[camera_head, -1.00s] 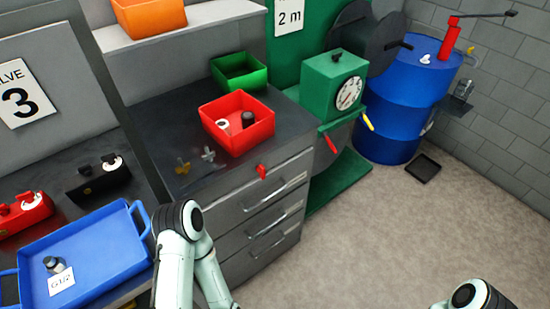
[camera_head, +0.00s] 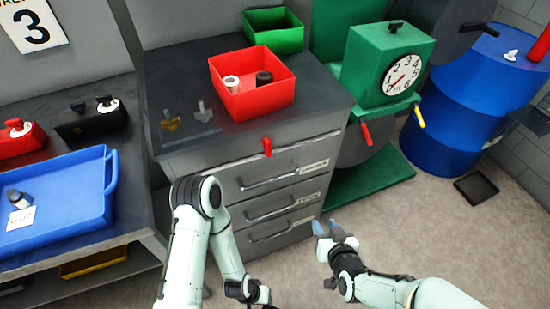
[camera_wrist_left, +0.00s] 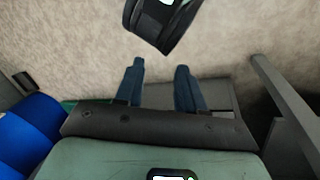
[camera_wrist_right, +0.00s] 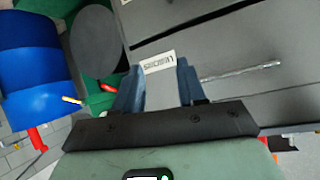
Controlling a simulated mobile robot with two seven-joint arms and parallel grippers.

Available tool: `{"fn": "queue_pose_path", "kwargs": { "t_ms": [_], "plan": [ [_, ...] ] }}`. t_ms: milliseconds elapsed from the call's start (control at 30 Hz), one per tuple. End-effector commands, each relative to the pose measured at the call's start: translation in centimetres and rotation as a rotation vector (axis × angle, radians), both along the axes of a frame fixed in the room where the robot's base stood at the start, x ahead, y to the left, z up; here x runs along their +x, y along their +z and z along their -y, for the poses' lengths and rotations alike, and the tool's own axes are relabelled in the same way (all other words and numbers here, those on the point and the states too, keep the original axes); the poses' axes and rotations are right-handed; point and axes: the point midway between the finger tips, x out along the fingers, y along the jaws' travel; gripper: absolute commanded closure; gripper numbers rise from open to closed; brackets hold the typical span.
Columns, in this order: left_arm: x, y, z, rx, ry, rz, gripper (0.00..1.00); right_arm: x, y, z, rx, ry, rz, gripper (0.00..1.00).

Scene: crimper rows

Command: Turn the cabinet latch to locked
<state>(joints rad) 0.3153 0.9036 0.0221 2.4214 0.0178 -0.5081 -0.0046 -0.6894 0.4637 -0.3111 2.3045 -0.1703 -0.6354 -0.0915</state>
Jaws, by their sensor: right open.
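The red cabinet latch (camera_head: 267,146) is at the top front edge of the grey drawer cabinet (camera_head: 232,172). Its small handle looks roughly upright; its exact angle is hard to tell. My right gripper (camera_head: 325,229) is in front of the drawers, below and right of the latch, apart from it. In the right wrist view its fingers (camera_wrist_right: 158,88) are spread and empty, facing a labelled drawer front. My left gripper (camera_head: 263,296) is low in front of the cabinet, partly cut off by the frame. In the left wrist view its fingers (camera_wrist_left: 160,85) are apart with nothing between them.
A red bin (camera_head: 252,100), a green bin (camera_head: 273,40) and two small wing-shaped parts lie on the cabinet top. A green dial gauge box (camera_head: 370,70) and blue drum (camera_head: 462,95) stand right. A blue tray (camera_head: 75,200) is left. Floor in front is clear.

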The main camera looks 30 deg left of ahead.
Motion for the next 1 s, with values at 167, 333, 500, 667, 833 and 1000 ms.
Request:
{"fn": "queue_pose_path", "kwargs": {
  "t_ms": [167, 333, 500, 667, 833, 1000],
  "plan": [
    [2.0, -4.6, -0.8, 0.024, 0.021, 0.051, 0.61, -0.5, 9.3, -7.1, 0.153, 0.156, 0.311, 0.60],
    [3.2, -6.1, -1.3, 0.036, 0.031, 0.081, 0.61, -2.2, 14.9, -9.6, 0.250, 0.226, 0.460, 0.60],
    [3.6, -6.4, -1.4, 0.040, 0.035, 0.092, 0.61, -2.5, 16.5, -10.5, 0.275, 0.242, 0.497, 0.60],
    [3.9, -6.6, -1.6, 0.044, 0.038, 0.101, 0.61, -1.1, 16.4, -12.2, 0.273, 0.243, 0.498, 0.60],
    [4.4, -7.0, -1.9, 0.052, 0.044, 0.114, 0.61, 1.3, 16.3, -15.0, 0.271, 0.242, 0.497, 0.60],
    [4.9, -7.3, -2.1, 0.058, 0.050, 0.127, 0.61, 3.5, 16.3, -17.6, 0.271, 0.243, 0.495, 0.60]
  ]
}}
